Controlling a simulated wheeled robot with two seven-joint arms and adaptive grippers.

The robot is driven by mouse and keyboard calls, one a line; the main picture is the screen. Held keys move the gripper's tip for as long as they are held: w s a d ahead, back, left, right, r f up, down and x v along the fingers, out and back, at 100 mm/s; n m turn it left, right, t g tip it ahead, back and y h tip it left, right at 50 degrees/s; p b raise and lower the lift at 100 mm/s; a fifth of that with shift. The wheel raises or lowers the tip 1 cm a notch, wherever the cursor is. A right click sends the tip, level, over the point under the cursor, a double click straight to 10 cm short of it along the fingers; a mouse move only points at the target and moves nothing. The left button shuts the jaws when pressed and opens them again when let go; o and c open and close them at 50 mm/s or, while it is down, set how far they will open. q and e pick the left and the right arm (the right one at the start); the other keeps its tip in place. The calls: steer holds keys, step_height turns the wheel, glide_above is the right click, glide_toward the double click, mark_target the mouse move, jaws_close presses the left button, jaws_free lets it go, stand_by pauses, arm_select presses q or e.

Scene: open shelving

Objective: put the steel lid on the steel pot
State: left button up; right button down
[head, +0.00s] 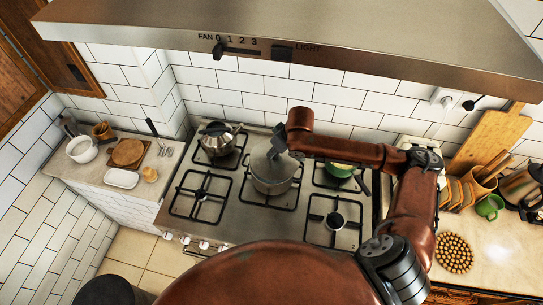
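The steel pot (272,187) stands on a middle burner of the stove. A grey steel lid (262,167) is at the pot's mouth and covers most of it. I cannot tell whether it rests fully on the rim or is just above it. My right gripper (276,153) reaches in from the right and points down at the middle of the lid. Its fingertips are small and blend with the lid, so its grip on the knob is unclear. My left gripper is out of view.
A shiny kettle (217,140) stands on the back left burner, and a green pan (341,170) on the back right. The front burners are bare. The range hood (330,35) hangs above.

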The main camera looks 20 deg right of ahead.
mark_target(281, 161)
steer(key=shift+w+a+f, duration=0.25)
steer(key=shift+w+f, duration=0.3)
steer(key=shift+f, duration=0.15)
step_height(281, 161, down, 3)
steer(key=shift+w+f+p, duration=0.1)
steer(key=shift+p, duration=0.2)
steer(key=c, duration=1.7)
jaws_free()
steer(key=shift+f, duration=0.2)
steer(key=shift+c, duration=0.2)
steer(key=shift+r, duration=0.1)
steer(key=v, duration=1.2)
